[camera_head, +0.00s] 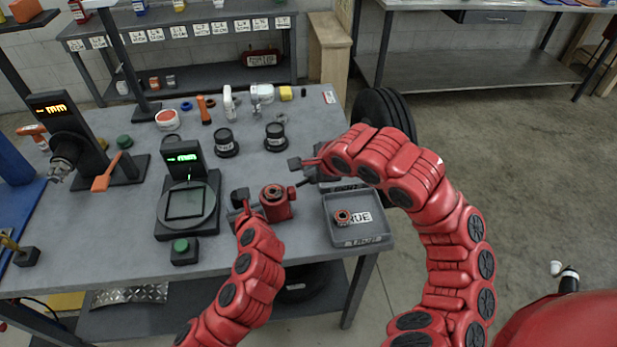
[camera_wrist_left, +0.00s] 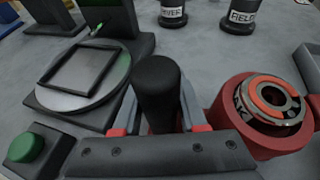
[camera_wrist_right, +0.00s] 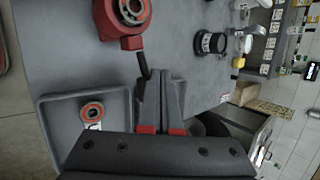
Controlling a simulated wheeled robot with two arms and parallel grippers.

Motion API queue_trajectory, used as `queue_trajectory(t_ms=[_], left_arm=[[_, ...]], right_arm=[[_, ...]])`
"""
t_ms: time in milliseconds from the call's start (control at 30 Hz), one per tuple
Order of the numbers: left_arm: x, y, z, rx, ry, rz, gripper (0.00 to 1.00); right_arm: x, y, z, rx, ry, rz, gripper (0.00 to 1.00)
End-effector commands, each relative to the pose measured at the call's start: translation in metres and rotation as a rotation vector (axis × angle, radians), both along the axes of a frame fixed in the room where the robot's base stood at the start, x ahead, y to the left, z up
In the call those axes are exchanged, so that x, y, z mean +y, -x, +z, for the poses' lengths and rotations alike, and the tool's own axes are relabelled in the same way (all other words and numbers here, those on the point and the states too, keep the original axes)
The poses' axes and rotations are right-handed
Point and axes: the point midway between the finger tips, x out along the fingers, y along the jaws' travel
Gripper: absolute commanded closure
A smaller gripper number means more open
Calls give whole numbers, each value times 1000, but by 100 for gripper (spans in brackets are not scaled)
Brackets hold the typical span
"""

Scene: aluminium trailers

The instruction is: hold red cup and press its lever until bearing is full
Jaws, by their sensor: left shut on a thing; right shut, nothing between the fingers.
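The red cup (camera_head: 277,210) stands on the grey table with a bearing (camera_wrist_left: 272,98) seated on top. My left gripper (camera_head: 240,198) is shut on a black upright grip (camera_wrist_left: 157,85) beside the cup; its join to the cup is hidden. The cup's thin black lever (camera_wrist_right: 143,66) sticks out toward my right gripper (camera_wrist_right: 162,76), which is shut and empty. Its fingertips are close beside the lever's end; I cannot tell whether they touch. In the head view, the right gripper (camera_head: 297,164) is behind and right of the cup.
A grey tray (camera_head: 360,240) with another bearing (camera_head: 343,216) is right of the cup. A round-plate gauge with green display (camera_head: 183,157) and a green button (camera_head: 181,246) stand left. Black pots (camera_head: 226,143) are behind. Bare table lies in front of the cup.

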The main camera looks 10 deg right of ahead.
Motion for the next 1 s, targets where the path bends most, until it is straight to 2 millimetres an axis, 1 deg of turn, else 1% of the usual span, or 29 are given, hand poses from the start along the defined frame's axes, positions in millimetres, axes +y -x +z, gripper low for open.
queue_trajectory(t_ms=[100, 400, 533, 1000], left_arm=[[0, 0, 0, 1, -2, 0, 100], [0, 0, 0, 2, -2, -2, 100], [-1, 0, 0, 2, -2, -3, 100], [-1, 0, 0, 2, -1, -4, 100]], right_arm=[[2, 0, 5, -2, -1, 1, 100], [3, 1, 6, -1, -2, 2, 100], [4, 0, 10, -2, -3, 3, 100], [17, 2, 51, -2, -4, 2, 100]])
